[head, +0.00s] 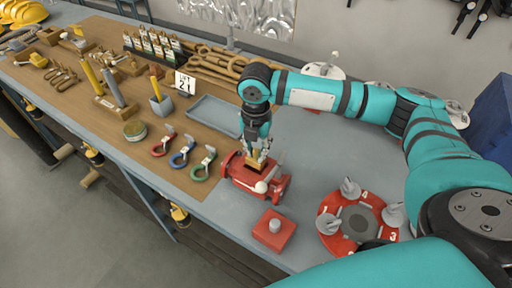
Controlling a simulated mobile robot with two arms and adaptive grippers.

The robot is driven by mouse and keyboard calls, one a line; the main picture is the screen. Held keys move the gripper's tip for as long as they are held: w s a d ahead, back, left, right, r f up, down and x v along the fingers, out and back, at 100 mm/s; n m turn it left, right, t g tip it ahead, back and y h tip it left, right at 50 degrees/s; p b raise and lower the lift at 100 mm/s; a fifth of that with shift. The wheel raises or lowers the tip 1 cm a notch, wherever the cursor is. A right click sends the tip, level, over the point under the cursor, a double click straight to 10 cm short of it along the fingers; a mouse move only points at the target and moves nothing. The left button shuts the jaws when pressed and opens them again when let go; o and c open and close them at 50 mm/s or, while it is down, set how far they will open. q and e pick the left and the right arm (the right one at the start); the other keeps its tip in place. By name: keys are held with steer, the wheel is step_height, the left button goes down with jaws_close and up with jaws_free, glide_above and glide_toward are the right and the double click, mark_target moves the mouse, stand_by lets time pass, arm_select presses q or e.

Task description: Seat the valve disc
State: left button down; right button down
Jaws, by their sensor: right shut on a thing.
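A red valve body (272,188) stands on the grey bench near the middle, with a pale round knob-like part on its front. My right gripper (261,148) points down over its top opening. It is shut on a small brass-coloured piece (256,162), which looks like the valve disc. The piece is at the opening, and its lower end is hidden, so I cannot tell how deep it sits. My left gripper is not in view.
A red round plate (326,224) with numbered places and grey parts stands right of the valve. A red block (273,238) with a grey knob stands in front. Red, blue and green shackles (182,155) and a grey tray (215,114) are left and behind.

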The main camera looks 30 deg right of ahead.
mark_target(256, 157)
steer(key=shift+f+b, duration=0.5)
steer(key=shift+f, duration=1.6)
steer(key=c, duration=1.2)
jaws_free()
steer(key=shift+o, duration=0.2)
steer(key=shift+r, duration=0.1)
step_height(256, 157, up, 12)
steer(key=shift+f, duration=0.1)
